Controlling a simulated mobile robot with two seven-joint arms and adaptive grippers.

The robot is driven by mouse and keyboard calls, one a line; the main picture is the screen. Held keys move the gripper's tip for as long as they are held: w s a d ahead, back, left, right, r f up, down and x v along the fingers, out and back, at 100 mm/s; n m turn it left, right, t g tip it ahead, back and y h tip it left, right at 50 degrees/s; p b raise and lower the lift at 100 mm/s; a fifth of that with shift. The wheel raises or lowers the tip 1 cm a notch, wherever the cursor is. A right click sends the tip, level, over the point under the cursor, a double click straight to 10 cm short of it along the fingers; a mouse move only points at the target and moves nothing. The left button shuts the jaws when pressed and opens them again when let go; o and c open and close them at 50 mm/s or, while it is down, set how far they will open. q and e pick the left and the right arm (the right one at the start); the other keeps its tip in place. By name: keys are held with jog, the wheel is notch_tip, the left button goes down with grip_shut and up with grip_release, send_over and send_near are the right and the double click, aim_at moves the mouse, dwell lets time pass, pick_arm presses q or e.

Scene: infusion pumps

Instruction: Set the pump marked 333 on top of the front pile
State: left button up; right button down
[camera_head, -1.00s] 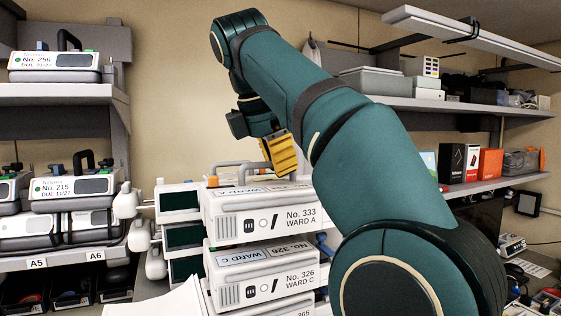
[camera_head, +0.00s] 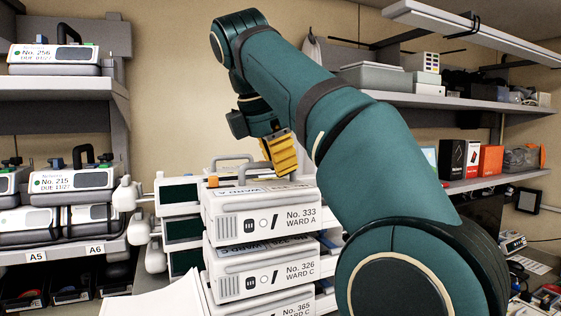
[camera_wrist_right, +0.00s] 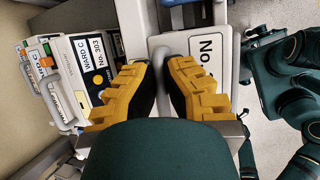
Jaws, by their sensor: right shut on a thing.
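The pump marked 333 (camera_head: 262,219) is a white box with a label reading WARD A. It is level over the pump marked 326 (camera_head: 265,275), the upper one visible in the front pile. Below that is the pump marked 365 (camera_head: 285,307), partly cut off by the frame. A thin strip of the 326 pump's top labels shows under the 333 pump; I cannot tell whether they touch. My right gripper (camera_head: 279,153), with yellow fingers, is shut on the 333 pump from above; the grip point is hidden. In the wrist view its fingers (camera_wrist_right: 163,90) straddle the pump's top. My left gripper is out of view.
Another pile with dark screens (camera_head: 182,229) stands close behind, left. In the wrist view a pump marked 303 (camera_wrist_right: 92,68) is left of the fingers. Shelves with pumps (camera_head: 75,181) stand at the left. A wall shelf with boxes (camera_head: 490,161) is at the right.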

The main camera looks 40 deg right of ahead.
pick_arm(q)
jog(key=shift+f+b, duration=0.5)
pick_arm(e)
jog(key=shift+s+f, duration=0.1)
jog(key=shift+f, duration=0.4)
jog(key=c, duration=1.1)
grip_release()
jog(key=shift+o, duration=0.2)
pick_arm(q)
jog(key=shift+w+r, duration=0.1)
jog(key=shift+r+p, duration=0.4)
jog(key=shift+p, duration=0.05)
pick_arm(e)
jog(key=shift+r, duration=0.5)
pick_arm(q)
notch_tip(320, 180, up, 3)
jog(key=p, duration=0.3)
pick_arm(e)
notch_tip(320, 180, up, 4)
jog(key=shift+f, duration=0.25)
jog(key=shift+a+f, duration=0.1)
jog(key=shift+a, duration=0.1)
jog(key=shift+r, duration=0.4)
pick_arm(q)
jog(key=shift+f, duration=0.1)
